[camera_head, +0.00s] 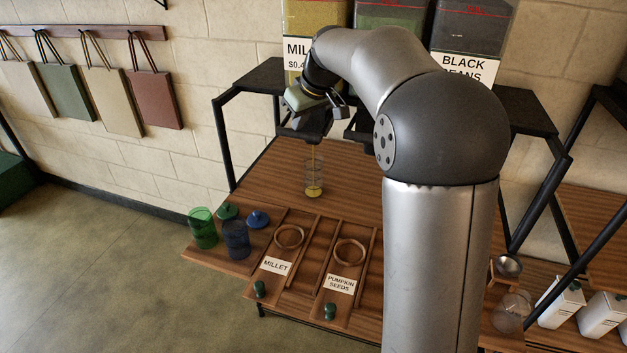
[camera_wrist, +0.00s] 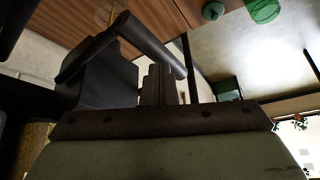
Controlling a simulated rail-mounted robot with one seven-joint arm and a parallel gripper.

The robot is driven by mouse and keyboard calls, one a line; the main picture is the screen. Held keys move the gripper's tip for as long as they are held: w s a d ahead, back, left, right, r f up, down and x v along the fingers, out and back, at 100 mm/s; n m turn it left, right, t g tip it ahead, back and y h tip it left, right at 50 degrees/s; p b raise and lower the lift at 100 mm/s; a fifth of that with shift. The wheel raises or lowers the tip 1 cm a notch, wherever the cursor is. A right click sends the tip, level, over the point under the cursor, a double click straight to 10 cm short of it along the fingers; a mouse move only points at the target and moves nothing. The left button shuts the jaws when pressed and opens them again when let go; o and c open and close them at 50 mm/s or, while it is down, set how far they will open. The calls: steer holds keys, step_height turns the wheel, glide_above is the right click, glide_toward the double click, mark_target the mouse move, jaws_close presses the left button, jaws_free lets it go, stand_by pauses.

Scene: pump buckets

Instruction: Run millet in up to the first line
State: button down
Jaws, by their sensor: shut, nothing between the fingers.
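The millet bin (camera_head: 318,17) stands at the back, its label partly hidden by my arm. A thin yellow stream (camera_head: 313,152) falls from its dark spout (camera_head: 305,131) into a clear jar (camera_head: 313,173) standing upright on the wooden table. A shallow layer of millet (camera_head: 313,191) covers the jar's bottom. Faint bands show on the jar, but I cannot read the level against them. My gripper (camera_head: 338,106) is shut and empty at the dispenser. In the wrist view the shut fingers (camera_wrist: 157,84) are beside a dark bar-shaped lever (camera_wrist: 128,42); contact is unclear.
A green jar (camera_head: 203,230), a blue jar (camera_head: 236,240), a green lid (camera_head: 228,211) and a blue lid (camera_head: 257,219) stand at the front left. Wooden trays labelled millet (camera_head: 275,266) and pumpkin seeds (camera_head: 340,284) lie in front. A black beans bin (camera_head: 470,30) stands at the back right.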

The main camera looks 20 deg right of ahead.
steer(key=shift+f, duration=0.2)
steer(key=shift+f, duration=0.25)
steer(key=shift+f+b, duration=0.15)
steer(key=shift+b, duration=0.25)
steer(key=shift+w+d+f, duration=0.1)
steer(key=shift+f, duration=0.2)
steer(key=shift+r, duration=0.1)
stand_by(0.4)
step_height(320, 180, up, 6)
steer(key=p, duration=0.4)
